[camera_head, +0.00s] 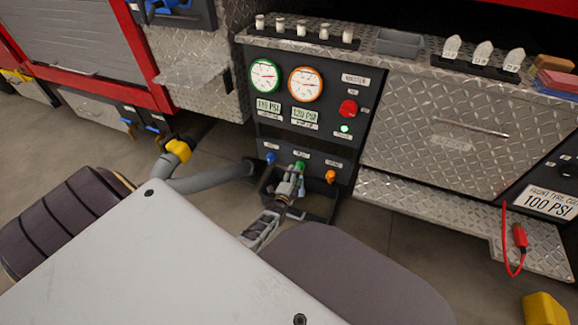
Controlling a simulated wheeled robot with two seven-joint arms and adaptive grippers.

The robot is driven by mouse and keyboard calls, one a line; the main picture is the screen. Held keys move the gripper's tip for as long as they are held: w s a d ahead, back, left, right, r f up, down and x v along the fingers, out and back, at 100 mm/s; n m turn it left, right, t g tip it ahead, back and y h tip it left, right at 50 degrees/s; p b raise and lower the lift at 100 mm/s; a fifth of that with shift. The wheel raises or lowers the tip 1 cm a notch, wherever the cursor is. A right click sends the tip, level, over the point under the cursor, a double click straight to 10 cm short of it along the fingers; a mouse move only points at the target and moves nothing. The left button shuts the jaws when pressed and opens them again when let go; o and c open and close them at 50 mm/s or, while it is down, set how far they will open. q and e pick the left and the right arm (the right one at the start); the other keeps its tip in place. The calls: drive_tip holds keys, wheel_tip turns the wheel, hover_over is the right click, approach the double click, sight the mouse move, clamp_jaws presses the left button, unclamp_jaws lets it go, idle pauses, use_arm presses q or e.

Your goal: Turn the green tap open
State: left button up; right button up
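The green tap (299,166) is the middle one of three small taps low on the dark pump panel (335,85). My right gripper (293,180) is just below and in front of it, its fingertips close to the tap and partly covering it. Whether the fingers touch or grip the tap is too small to tell. The gripper's arm shows behind my white body cover. A blue tap (270,158) is to the left and an orange tap (331,176) to the right. My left gripper does not show.
Two dial gauges, green-rimmed (264,76) and orange-rimmed (305,84), and a red knob (348,108) sit above the taps. A grey pipe (215,178) with a yellow collar (179,150) runs left of the panel. A diamond-plate step (450,215) juts out at right.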

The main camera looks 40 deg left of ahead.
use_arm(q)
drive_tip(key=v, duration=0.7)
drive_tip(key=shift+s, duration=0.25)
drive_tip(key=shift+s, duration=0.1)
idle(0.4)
